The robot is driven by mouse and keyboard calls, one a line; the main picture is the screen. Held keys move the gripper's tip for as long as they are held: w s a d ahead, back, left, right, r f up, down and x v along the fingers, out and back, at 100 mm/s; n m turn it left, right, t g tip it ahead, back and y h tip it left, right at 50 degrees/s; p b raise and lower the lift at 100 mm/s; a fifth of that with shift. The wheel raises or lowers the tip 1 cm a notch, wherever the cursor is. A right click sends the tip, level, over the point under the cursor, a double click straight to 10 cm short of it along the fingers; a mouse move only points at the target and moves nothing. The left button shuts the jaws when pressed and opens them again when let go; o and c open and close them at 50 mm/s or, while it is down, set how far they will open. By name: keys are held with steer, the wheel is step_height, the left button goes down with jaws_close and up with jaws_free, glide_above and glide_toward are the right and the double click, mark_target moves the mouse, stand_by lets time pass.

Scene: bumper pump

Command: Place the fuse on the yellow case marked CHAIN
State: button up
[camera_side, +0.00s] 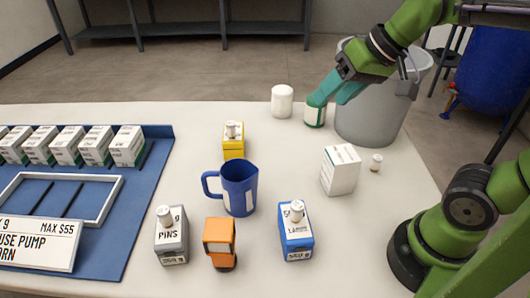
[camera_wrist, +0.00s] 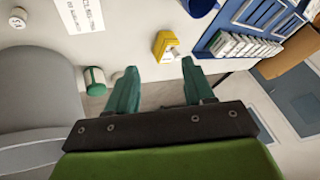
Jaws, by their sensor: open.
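The yellow case (camera_side: 234,152) stands upright behind the blue mug, with a small white piece on top. It also shows in the wrist view (camera_wrist: 161,44), ahead of the fingers; its lettering is too small to read. No thing is clearly labelled as the fuse. A small white round piece (camera_side: 376,162) stands alone beside the white box; it shows in the wrist view (camera_wrist: 17,22) with an unclear mark. My gripper (camera_side: 328,94) is open and empty above the far side of the table; both fingers show apart in the wrist view (camera_wrist: 160,70).
A green-and-white jar (camera_side: 315,114) is close to the fingers, beside a white jar (camera_side: 282,101). Around stand a grey bin (camera_side: 372,120), white box (camera_side: 340,172), blue mug (camera_side: 239,188), grey PINS case (camera_side: 171,240), orange object (camera_side: 220,240), blue case (camera_side: 296,235) and blue tray (camera_side: 128,225).

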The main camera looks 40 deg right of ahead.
steer(key=shift+m+t, duration=0.3)
steer(key=shift+t, duration=0.2)
steer(key=s+f, duration=0.3)
steer(key=s, duration=0.1)
steer(key=shift+f, duration=0.15)
